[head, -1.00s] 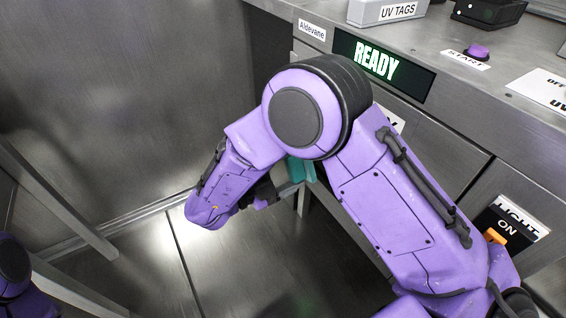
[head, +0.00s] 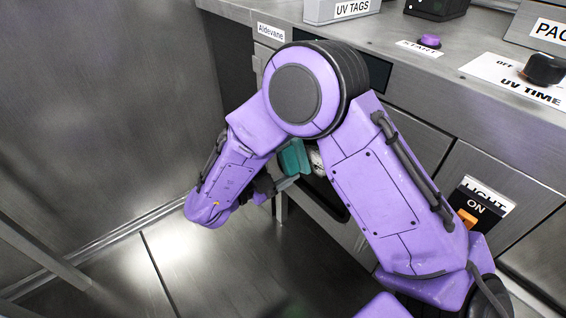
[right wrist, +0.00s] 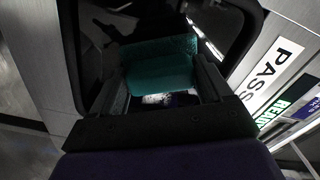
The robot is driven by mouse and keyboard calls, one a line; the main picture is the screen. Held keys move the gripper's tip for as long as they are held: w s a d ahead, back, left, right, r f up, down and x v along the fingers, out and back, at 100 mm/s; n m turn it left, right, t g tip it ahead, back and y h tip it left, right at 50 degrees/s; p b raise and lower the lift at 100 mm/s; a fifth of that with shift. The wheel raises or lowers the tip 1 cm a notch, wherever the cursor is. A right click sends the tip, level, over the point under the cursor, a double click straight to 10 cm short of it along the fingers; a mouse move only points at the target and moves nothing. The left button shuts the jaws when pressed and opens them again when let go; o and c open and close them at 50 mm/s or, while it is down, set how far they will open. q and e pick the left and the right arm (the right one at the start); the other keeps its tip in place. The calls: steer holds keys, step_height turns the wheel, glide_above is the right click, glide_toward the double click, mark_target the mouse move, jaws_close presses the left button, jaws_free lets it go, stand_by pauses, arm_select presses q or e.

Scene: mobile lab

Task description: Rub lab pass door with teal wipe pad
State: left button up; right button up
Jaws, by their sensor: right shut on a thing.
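My right gripper (head: 279,184) is shut on the teal wipe pad (head: 293,157), in front of the counter's lower front. In the right wrist view the pad (right wrist: 160,66) sits between the two fingers of the gripper (right wrist: 165,82). Behind it is the dark window (right wrist: 100,30) of the lab pass door, with a white PASS label (right wrist: 274,73) beside it. In the head view my arm hides most of the door; part of its dark window (head: 328,197) shows. I cannot tell whether the pad touches it. My left gripper is not in view.
Above are a purple START button (head: 429,41), a UV TAGS box (head: 343,10) and a black UV TIME knob (head: 544,68) on the counter. An orange LIGHT switch (head: 467,217) is at the right. Open floor (head: 130,280) lies at the left.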

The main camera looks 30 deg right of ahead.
mark_target(298, 169)
steer(key=shift+w+d, duration=0.1)
steer(key=shift+d, duration=0.65)
steer(key=shift+s+r+p, duration=0.2)
steer(key=shift+s+p, duration=0.35)
steer(key=shift+p, duration=0.2)
steer(key=shift+s+p, duration=0.55)
steer(key=shift+s, duration=0.35)
steer(key=shift+s+f, duration=0.15)
steer(key=shift+s, duration=0.2)
steer(key=shift+s+d+p, duration=0.5)
steer(key=shift+s+p, duration=1.7)
steer(key=shift+s, duration=1.35)
steer(key=shift+w+a+p, duration=0.15)
steer(key=shift+w+p, duration=0.05)
steer(key=shift+w, duration=1.3)
steer(key=shift+w+a+p, duration=0.1)
steer(key=shift+w+p, duration=0.05)
steer(key=shift+w, duration=1.3)
steer(key=shift+w+a, duration=0.15)
steer(key=shift+w, duration=1.05)
steer(key=shift+w+a, duration=0.1)
steer(key=shift+w, duration=1.1)
